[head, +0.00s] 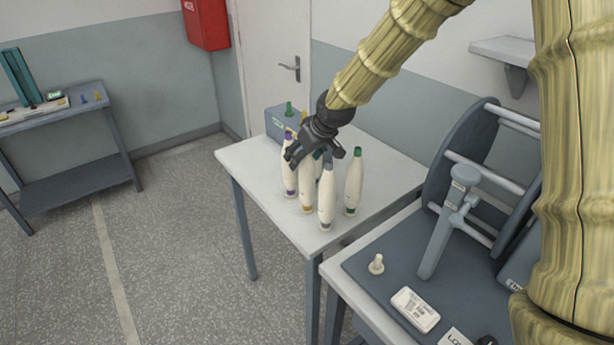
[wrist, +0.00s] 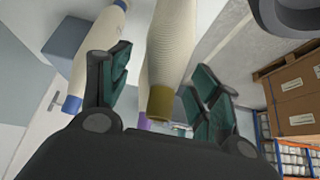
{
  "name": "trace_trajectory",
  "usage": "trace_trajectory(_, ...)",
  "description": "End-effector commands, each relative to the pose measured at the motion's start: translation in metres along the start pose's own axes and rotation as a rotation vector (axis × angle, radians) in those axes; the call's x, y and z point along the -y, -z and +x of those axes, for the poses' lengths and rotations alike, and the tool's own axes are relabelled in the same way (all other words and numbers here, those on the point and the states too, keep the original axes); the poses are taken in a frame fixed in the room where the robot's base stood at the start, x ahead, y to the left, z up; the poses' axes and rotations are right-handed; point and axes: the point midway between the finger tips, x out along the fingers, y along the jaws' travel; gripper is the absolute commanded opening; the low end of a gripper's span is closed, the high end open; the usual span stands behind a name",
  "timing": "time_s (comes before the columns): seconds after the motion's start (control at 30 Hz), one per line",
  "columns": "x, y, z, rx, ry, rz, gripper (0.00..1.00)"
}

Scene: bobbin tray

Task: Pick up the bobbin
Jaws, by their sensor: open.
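Several cream bobbins stand upright on the white table in the head view: one with purple ends (head: 290,180), one with a gold base (head: 307,193), one with grey-blue ends (head: 327,200) and one with green ends (head: 354,182). My gripper (head: 315,158) is over the group and hides some tops. In the wrist view my gripper (wrist: 160,70) is open, with the gold-ended bobbin (wrist: 170,45) showing between its fingers; I cannot tell whether it touches them. A blue-ended bobbin (wrist: 95,50) is outside the left finger. A purple end (wrist: 144,124) shows partly behind the gold one.
A grey-blue box (head: 284,125) is at the table's back left. The white table (head: 252,163) is clear at its front left. A nearer bench (head: 358,258) holds a rack, a blue-grey stand (head: 437,235) and a small cream peg (head: 376,264). Brown cartons (wrist: 292,95) show in the wrist view.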

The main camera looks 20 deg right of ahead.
Motion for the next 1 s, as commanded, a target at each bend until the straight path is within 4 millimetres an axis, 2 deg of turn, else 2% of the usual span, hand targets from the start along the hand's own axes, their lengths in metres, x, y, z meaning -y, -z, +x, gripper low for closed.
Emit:
trace_trajectory(0.27,0.0004,0.0000,0.0023,0.000,0.000,-0.001,0.62)
trace_trajectory(0.37,0.0004,0.0000,0.0021,0.000,0.000,-0.001,0.48)
trace_trajectory(0.63,0.0002,-0.0002,0.0019,0.000,0.000,-0.001,0.00)
trace_trajectory(1.0,-0.0003,0.0041,-0.0037,-0.003,0.000,-0.001,0.00)
